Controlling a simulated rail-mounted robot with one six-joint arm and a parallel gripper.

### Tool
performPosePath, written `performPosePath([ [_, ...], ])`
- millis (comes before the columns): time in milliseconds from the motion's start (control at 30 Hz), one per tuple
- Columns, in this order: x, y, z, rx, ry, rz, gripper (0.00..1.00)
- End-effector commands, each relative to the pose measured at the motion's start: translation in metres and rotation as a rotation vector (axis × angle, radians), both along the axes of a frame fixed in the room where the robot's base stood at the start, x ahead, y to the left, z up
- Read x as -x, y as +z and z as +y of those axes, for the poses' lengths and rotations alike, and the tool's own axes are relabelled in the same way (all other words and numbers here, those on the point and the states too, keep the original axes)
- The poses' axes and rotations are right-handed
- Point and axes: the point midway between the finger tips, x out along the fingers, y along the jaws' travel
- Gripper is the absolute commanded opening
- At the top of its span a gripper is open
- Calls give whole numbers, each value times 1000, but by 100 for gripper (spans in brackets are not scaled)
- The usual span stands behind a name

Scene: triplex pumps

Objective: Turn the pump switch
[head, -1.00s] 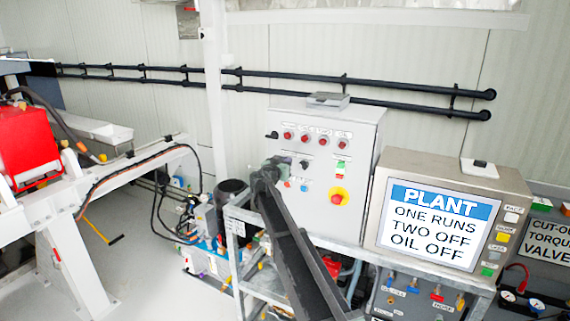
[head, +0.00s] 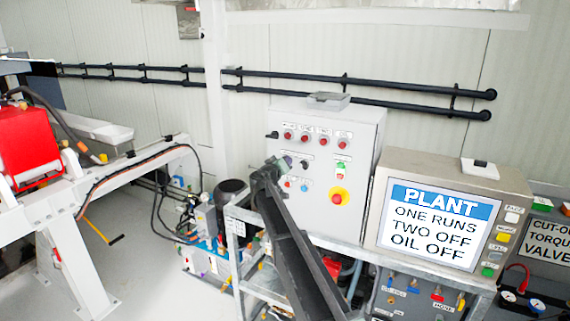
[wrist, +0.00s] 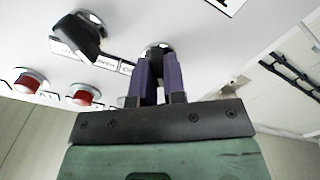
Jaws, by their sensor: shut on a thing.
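The grey control box (head: 325,215) stands left of the plant screen and carries switches, lamps and buttons. My gripper (head: 288,162) is at the left part of its front, below the row of red lamps (head: 305,138). In the wrist view its two purple fingers (wrist: 158,80) are shut on a rotary switch (wrist: 157,47), mostly hidden between them, so its angle cannot be read. A second black switch knob (wrist: 84,35) sits beside it, apart from the fingers. The plant screen (head: 435,225) reads ONE RUNS, TWO OFF, OIL OFF.
A yellow and red emergency stop (head: 339,197) is low on the box, right of my gripper. A black switch (head: 305,164) is close to my gripper's right. Black pipe rails (head: 180,77) run along the wall. A red machine (head: 28,145) stands at the left.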

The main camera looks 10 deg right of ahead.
Motion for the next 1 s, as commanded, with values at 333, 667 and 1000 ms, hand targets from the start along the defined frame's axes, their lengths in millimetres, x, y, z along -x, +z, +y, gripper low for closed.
performPosePath([
  [333,0,0,0,102,-1,77,0],
  [667,0,0,0,115,-1,87,0],
  [1000,0,0,0,114,-1,86,37],
])
